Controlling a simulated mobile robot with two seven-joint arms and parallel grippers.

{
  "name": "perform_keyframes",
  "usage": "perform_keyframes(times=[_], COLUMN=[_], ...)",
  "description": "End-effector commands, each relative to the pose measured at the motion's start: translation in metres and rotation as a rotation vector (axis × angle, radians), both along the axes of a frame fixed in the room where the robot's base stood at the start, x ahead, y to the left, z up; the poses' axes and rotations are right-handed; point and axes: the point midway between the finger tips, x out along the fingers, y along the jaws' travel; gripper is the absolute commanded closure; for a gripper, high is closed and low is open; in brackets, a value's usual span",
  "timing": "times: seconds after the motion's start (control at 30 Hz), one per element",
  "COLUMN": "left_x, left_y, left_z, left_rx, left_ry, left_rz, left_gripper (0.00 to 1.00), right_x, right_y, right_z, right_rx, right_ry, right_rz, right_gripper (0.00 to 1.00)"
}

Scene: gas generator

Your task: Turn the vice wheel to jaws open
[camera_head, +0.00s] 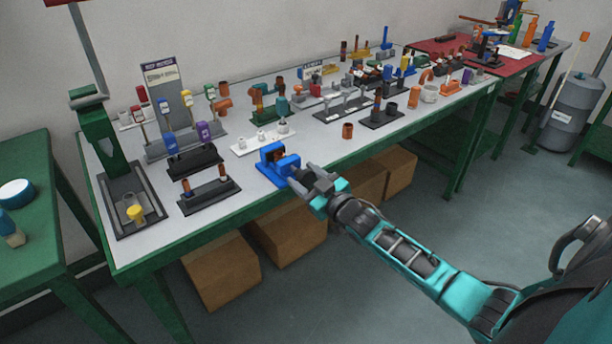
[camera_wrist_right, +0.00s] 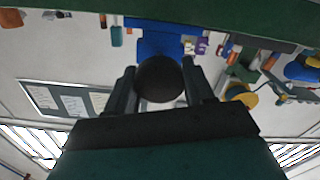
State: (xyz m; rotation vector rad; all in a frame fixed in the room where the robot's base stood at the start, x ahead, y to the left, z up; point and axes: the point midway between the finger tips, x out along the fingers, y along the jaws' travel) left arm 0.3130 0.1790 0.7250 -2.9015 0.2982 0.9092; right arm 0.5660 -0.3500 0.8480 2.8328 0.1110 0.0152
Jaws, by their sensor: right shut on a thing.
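The blue vice (camera_head: 279,164) sits at the front edge of the long grey-topped table. Its blue body also shows in the right wrist view (camera_wrist_right: 159,42), behind the wheel. The dark round vice wheel (camera_wrist_right: 160,79) is between the fingers of my right gripper (camera_wrist_right: 160,88), which is shut on it. In the head view my right gripper (camera_head: 312,181) reaches the front of the vice from the lower right and hides most of the wheel. How far apart the vice jaws are is hard to tell. My left gripper is not in view.
A black stand with copper pieces (camera_head: 208,196) lies left of the vice, and a white rack (camera_head: 263,139) stands behind it. A small copper cup (camera_head: 348,131) stands to the right. Cardboard boxes (camera_head: 287,232) are under the table. The floor in front is clear.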

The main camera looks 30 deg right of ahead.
Motion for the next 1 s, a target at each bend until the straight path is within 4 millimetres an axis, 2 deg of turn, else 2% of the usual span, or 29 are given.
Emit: perform_keyframes(times=[0.4, 0.97, 1.0], left_x=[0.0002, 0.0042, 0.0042], left_y=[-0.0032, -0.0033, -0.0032], left_z=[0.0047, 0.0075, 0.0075], left_rx=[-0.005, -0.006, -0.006], left_ry=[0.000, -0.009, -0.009], left_rz=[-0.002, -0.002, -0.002], left_gripper=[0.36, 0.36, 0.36], right_x=[0.0008, 0.0010, 0.0010], right_y=[-0.0002, 0.0002, 0.0002], right_z=[0.0025, 0.0028, 0.0028], right_rx=[-0.192, -0.219, -0.219], right_ry=[-0.021, -0.024, -0.024], right_rz=[-0.001, 0.001, 0.001], right_gripper=[0.78, 0.78, 0.44])
